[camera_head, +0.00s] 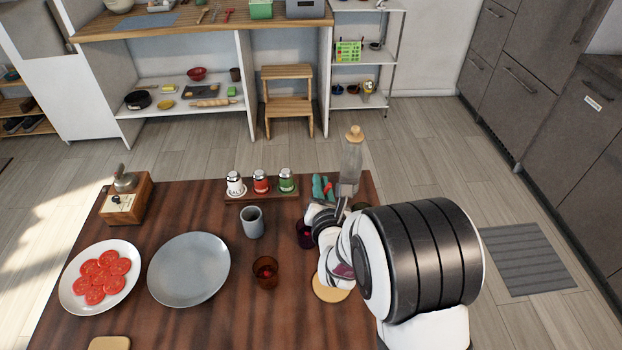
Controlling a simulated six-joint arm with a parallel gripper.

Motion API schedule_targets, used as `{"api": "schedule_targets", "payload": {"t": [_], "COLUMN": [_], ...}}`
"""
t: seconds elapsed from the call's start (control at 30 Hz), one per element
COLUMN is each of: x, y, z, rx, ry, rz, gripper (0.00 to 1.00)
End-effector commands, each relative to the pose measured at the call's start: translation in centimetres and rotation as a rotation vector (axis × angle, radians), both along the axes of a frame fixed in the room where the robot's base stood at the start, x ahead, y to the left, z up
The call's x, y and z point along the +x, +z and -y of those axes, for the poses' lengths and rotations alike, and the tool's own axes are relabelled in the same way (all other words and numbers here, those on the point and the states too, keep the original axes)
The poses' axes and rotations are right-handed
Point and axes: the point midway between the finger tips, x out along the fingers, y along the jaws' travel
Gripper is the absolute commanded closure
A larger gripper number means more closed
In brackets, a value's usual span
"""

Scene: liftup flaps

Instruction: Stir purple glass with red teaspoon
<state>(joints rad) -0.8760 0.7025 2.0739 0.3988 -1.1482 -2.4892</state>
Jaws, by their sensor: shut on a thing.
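The dark purple glass (304,233) stands on the wooden table, partly covered by my arm. My gripper (318,211) is just above and beside it, at its right rim. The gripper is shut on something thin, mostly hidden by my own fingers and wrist. A small red piece (328,187) shows just above the fingers, in front of a teal object; it looks like part of the red teaspoon. I cannot tell whether the spoon's bowl is inside the purple glass.
A grey cup (252,222) and a brown-red glass (265,272) stand to the left. Shakers (261,182) on a small rack and a clear bottle (351,167) stand behind. A grey plate (189,268), a plate of tomato slices (66,296) and a grinder (125,200) are farther left.

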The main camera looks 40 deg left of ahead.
Motion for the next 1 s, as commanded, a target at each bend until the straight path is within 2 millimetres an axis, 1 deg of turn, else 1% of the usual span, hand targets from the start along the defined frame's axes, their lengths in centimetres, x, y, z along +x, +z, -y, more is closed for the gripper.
{"api": "schedule_targets", "payload": {"t": [0.1,0.37,0.8,1.0], "x": [0.1,0.5,0.0,-0.2], "y": [-1.3,-3.8,-8.3,-9.8], "z": [0.7,2.1,0.2,-0.5], "rx": [-0.002,-0.001,-0.001,0.001], "ry": [0.0,0.001,0.002,0.002], "rz": [-0.003,-0.004,-0.004,-0.003], "gripper": [1.0,1.0,1.0,1.0]}}
